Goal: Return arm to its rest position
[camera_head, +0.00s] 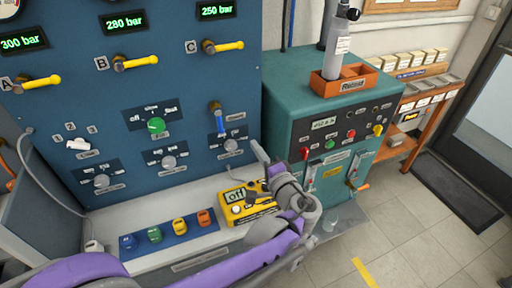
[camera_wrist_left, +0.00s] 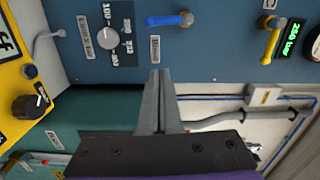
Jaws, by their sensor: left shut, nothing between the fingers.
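My left arm comes in from the lower left of the head view, purple and grey. Its gripper (camera_head: 260,153) is over the bench, in front of the lower right of the blue panel (camera_head: 130,90). It is shut and empty, with its fingers pointing up and left. In the left wrist view the two fingers (camera_wrist_left: 158,82) are together, with the panel beyond them. The yellow meter reading "Off" (camera_head: 234,212) is just below and left of the gripper, partly covered by my arm. My right gripper is not in view.
A blue-handled valve (camera_head: 220,118) is on the panel near the gripper. Several coloured pieces lie on a blue strip (camera_head: 130,254). The teal cabinet (camera_head: 290,88) with levers stands close on the right, an orange tray (camera_head: 330,88) and grey bottle on top. Floor at right is open.

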